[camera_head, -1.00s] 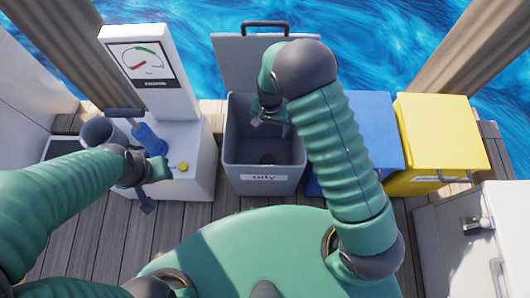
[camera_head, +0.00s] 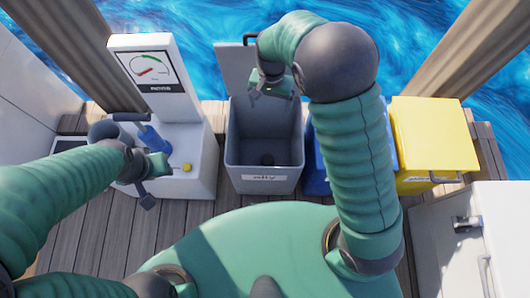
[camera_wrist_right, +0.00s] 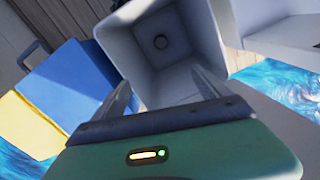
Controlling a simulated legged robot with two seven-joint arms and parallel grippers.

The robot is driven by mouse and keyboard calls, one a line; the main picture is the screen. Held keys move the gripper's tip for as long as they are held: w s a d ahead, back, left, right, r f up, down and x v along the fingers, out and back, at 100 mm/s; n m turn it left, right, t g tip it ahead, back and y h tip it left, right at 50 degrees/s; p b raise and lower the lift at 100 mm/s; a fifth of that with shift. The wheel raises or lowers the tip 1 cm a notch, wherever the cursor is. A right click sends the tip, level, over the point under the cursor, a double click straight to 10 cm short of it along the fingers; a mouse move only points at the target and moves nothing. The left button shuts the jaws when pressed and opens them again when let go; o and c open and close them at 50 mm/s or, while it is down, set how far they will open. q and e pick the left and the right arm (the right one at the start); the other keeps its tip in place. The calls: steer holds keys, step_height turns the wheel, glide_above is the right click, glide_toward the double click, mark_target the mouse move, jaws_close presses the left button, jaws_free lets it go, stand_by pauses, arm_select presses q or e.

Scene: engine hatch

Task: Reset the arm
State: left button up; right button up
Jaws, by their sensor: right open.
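My right gripper (camera_head: 270,92) is above the open grey bin (camera_head: 264,185), near its back edge. In the right wrist view its two fingers (camera_wrist_right: 165,100) are spread and empty, with the bin (camera_wrist_right: 150,80) beyond them.
A blue bin (camera_head: 316,175), partly hidden by my right arm, and a yellow bin (camera_head: 432,140) stand right of the grey bin. The grey bin's lid (camera_head: 232,62) is raised at the back. A white cabinet (camera_head: 445,245) is at the right. Water lies behind.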

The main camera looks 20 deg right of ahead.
steer(key=s+d+r+n+t, duration=0.1)
steer(key=s+d+r+n, duration=0.2)
steer(key=s, duration=0.5)
steer(key=s+d+r+n+t, duration=0.2)
steer(key=s+d+n, duration=0.1)
steer(key=s, duration=0.4)
step_height(320, 180, up, 16)
steer(key=p, duration=1.6)
steer(key=shift+w+a+f, duration=0.15)
steer(key=shift+a, duration=0.1)
